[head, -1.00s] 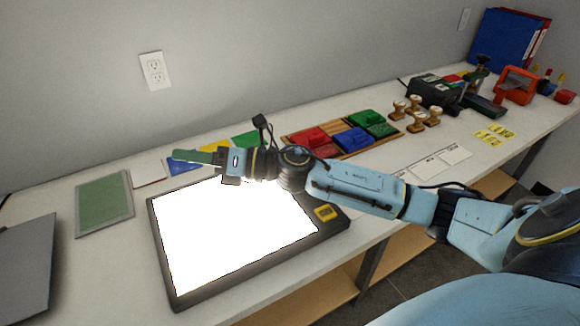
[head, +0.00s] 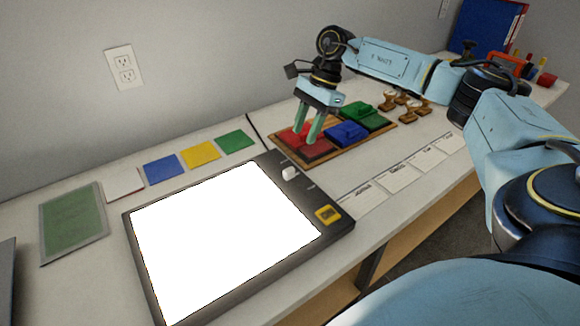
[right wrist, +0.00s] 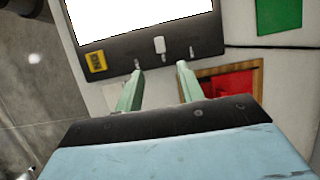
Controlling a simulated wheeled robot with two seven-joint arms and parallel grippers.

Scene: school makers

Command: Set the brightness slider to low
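The light box (head: 137,243) lies on the table with its large panel glowing white. A white slider knob (head: 289,173) sits on the dark strip at its right end, with small pale marks on either side. The knob also shows in the right wrist view (right wrist: 159,45), roughly midway between two marks. A yellow switch (head: 327,214) is nearer the front of the strip. My right gripper (head: 308,138) points down, open and empty, right of and behind the knob, by the red pads. In the right wrist view its fingertips (right wrist: 159,71) are apart, with the knob beyond them, untouched. My left gripper is out of view.
Red, blue and green pads stand in a wooden tray (head: 276,149) beside the gripper. Several wooden stamps (head: 405,100) are behind it. White cards (head: 395,178) lie right of the light box; coloured squares (head: 200,154) lie along its back. The wall is behind.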

